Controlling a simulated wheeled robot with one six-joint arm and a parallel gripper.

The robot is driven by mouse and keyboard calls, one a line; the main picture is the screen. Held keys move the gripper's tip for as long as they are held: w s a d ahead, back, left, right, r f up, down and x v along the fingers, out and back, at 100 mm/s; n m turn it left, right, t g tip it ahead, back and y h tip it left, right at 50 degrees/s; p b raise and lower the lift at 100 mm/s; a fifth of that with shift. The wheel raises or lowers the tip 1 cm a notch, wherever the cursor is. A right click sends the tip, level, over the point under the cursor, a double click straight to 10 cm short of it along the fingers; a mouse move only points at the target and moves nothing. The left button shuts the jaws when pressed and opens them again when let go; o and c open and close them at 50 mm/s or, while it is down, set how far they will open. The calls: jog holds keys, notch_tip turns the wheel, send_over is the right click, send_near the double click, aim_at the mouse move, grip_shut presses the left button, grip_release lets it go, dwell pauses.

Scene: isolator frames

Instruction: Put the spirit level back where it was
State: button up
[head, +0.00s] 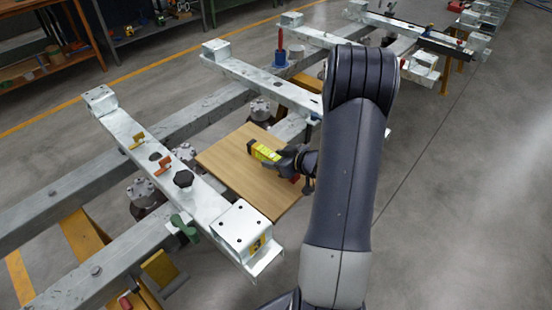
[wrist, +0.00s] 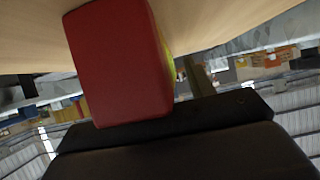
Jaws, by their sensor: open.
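The yellow spirit level (head: 265,153) lies on the wooden board (head: 232,166) in the head view. My gripper (head: 287,160) is open at the level's right side and hides part of it. A small red part shows just below my gripper in the head view. In the wrist view a large red block (wrist: 120,62), which looks like the level's end, has a strip of yellow behind it. It is close in front of a dark part of my gripper. I cannot tell whether the fingers touch the level.
The board rests on a galvanized steel frame (head: 160,165) with bolts and clamps. A red-handled tool and a blue item (head: 280,50) stand on the frame behind. Shelves (head: 45,60) are at the back left. Clear floor (head: 460,190) lies to the right.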

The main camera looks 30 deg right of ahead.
jog(key=shift+s+d+r, duration=0.1)
jog(key=shift+s+r, duration=0.1)
jog(key=shift+r, duration=0.1)
jog(key=p+v, duration=0.1)
jog(key=v, duration=1)
jog(key=shift+s+p, duration=0.25)
jog(key=shift+p, duration=0.15)
jog(key=shift+w, duration=0.1)
jog(key=b+x, duration=0.2)
jog(key=x, duration=1)
jog(key=shift+f, duration=0.15)
jog(key=shift+r+p, duration=0.5)
jog(key=shift+r, duration=1.1)
jog(key=shift+f, duration=0.1)
